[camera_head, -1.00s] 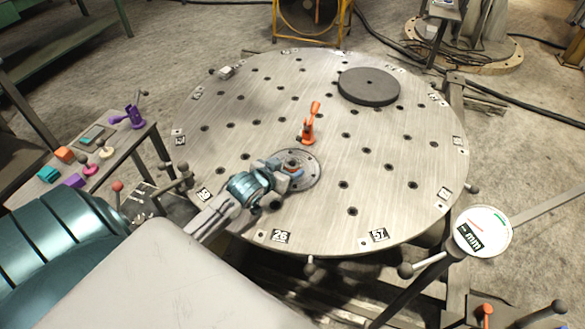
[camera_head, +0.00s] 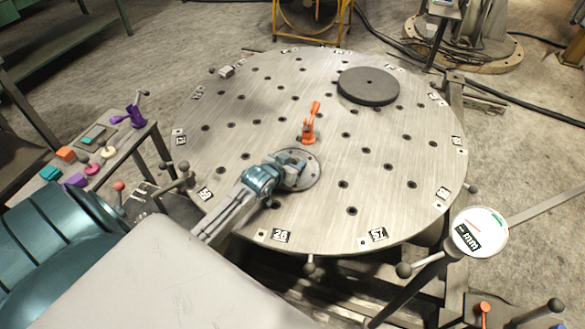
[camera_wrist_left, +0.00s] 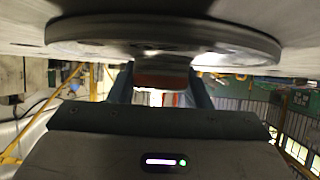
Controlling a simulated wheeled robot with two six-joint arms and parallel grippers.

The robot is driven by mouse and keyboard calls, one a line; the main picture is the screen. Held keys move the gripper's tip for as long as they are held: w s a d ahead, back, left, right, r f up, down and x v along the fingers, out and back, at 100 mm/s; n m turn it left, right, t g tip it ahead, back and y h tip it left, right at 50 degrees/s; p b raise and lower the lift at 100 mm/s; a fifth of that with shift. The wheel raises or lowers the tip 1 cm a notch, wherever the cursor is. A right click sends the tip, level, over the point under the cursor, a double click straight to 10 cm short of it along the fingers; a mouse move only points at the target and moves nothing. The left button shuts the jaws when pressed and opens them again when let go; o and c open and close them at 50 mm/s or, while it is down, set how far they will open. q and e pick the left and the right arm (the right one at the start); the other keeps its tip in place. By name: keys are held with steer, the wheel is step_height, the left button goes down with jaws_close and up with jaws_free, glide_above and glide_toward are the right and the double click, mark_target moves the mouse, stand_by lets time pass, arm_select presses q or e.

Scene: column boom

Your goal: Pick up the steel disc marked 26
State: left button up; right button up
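A small grey steel disc (camera_head: 313,172) lies flat on the large round plate, left of and in front of its middle. I cannot read a number on it. My left gripper (camera_head: 293,163) is over this disc and hides much of it. In the left wrist view the disc (camera_wrist_left: 95,32) spans the top, and a reddish-brown knob (camera_wrist_left: 160,80) sits between the two fingers (camera_wrist_left: 161,86). The knob fills most of the gap; I cannot tell whether the fingers press on it. A tag reading 26 (camera_head: 281,236) is on the plate's front edge. My right gripper is not visible.
The large round plate (camera_head: 330,215) has many holes and numbered tags. An orange clamp (camera_head: 309,125) stands just behind the disc. A dark round disc (camera_head: 368,86) lies at the back right. A side table (camera_head: 105,172) holds small items.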

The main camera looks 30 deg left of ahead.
arm_select(q)
jaws_close()
steer(key=shift+w+r, duration=0.1)
steer(key=shift+r, duration=0.05)
steer(key=shift+r, duration=0.1)
